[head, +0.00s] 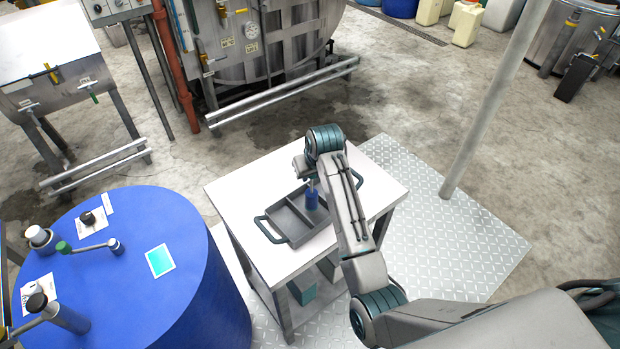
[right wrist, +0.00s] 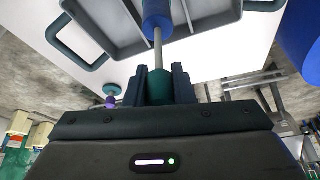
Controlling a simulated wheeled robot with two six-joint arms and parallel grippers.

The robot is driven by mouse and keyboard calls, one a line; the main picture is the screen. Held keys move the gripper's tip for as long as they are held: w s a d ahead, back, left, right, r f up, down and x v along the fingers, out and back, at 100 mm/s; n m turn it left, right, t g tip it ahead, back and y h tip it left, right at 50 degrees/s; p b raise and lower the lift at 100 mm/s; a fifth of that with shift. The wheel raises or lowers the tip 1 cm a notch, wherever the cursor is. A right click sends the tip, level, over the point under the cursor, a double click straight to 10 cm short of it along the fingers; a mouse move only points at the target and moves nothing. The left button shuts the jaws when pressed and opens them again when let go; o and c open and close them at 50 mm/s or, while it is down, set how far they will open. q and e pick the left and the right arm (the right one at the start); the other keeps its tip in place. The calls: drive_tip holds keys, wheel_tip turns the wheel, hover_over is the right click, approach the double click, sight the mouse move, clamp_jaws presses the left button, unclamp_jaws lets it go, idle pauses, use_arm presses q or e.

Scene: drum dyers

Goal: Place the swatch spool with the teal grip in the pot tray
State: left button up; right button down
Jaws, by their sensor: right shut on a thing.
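My right gripper (head: 311,181) is over the white table, fingers pointing down at the pot tray. In the right wrist view the fingers (right wrist: 159,88) are shut on the teal grip (right wrist: 159,90) of the swatch spool. Its thin grey shaft leads to a blue spool end (right wrist: 157,14), which also shows in the head view (head: 312,200), hanging over the tray's right part. I cannot tell whether it touches the tray floor. The grey pot tray (head: 286,222) has dividers and teal handles; my arm partly hides its right side. My left gripper is not in view.
A blue drum (head: 215,290) stands left, with a green-ended rod (head: 62,247), several knobs and a cyan card (head: 159,261) on top. A small teal and purple thing (right wrist: 111,95) shows beside the fingers. A grey pole (head: 490,100) rises on the right.

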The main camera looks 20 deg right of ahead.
sight(310, 189)
drive_tip(key=shift+w+d, duration=0.1)
drive_tip(key=shift+w, duration=0.55)
drive_tip(key=shift+s+f, duration=0.1)
drive_tip(key=shift+s, duration=0.05)
wheel_tip(310, 189, down, 3)
drive_tip(key=shift+f, duration=0.1)
drive_tip(key=c, duration=1.2)
unclamp_jaws()
drive_tip(key=shift+c, duration=0.2)
